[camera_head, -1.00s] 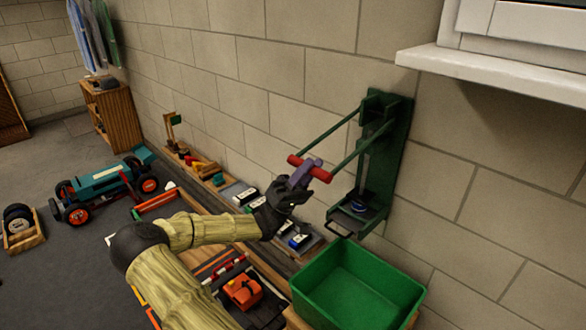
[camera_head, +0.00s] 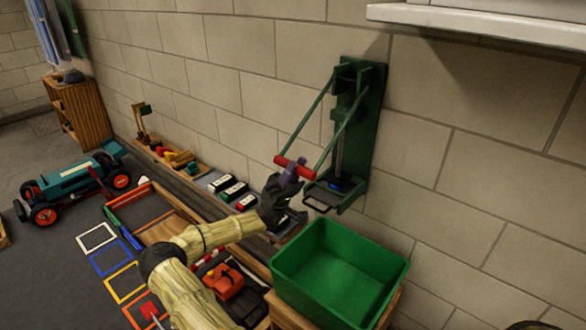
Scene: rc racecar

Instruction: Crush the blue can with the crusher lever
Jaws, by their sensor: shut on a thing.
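The green can crusher (camera_head: 361,130) is mounted on the block wall, with two green lever arms running down to a red handle bar (camera_head: 283,161). My gripper (camera_head: 293,172) is shut on the red handle, in front of the crusher and near the height of its bottom shelf. The blue can (camera_head: 341,184) sits low in the crusher at the shelf; only a small, flat-looking part of it shows under the dark ram. How far it is crushed is hard to tell at this size.
A green bin (camera_head: 335,290) stands on a wooden stand below the crusher. A low bench (camera_head: 215,190) with small boxes runs along the wall. A teal racecar (camera_head: 75,180) is on the floor at left. A white sill (camera_head: 480,24) juts out at upper right.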

